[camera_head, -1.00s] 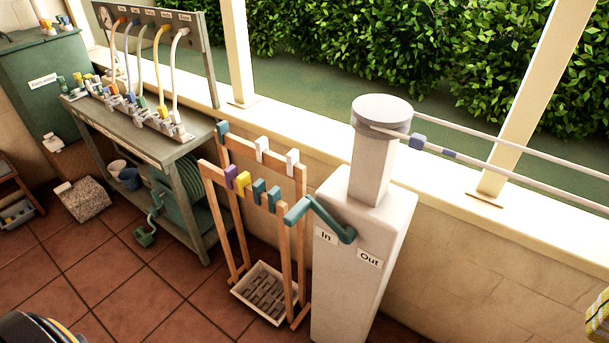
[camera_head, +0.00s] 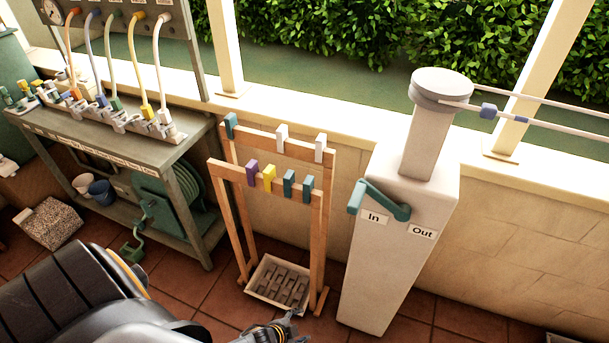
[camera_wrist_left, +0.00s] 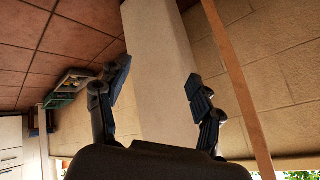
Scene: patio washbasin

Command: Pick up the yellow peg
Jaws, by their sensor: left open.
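The yellow peg (camera_head: 268,177) hangs on the front bar of a wooden rack (camera_head: 232,212), between a purple peg (camera_head: 252,172) and a teal peg (camera_head: 289,185). My left gripper (camera_head: 298,325) is at the bottom edge of the head view, in front of and below the rack, well apart from the yellow peg. In the left wrist view my left gripper (camera_wrist_left: 156,80) is open with nothing between its fingers. A pale pillar and a wooden post show beyond them; the yellow peg is not in that view. My right gripper is not in view.
A stone pillar (camera_head: 390,255) with a teal crank handle (camera_head: 385,200) stands right of the rack. A workbench (camera_head: 185,165) with hoses is at left. A tray (camera_head: 255,290) lies under the rack. White pegs (camera_head: 281,138) hang on the back bar.

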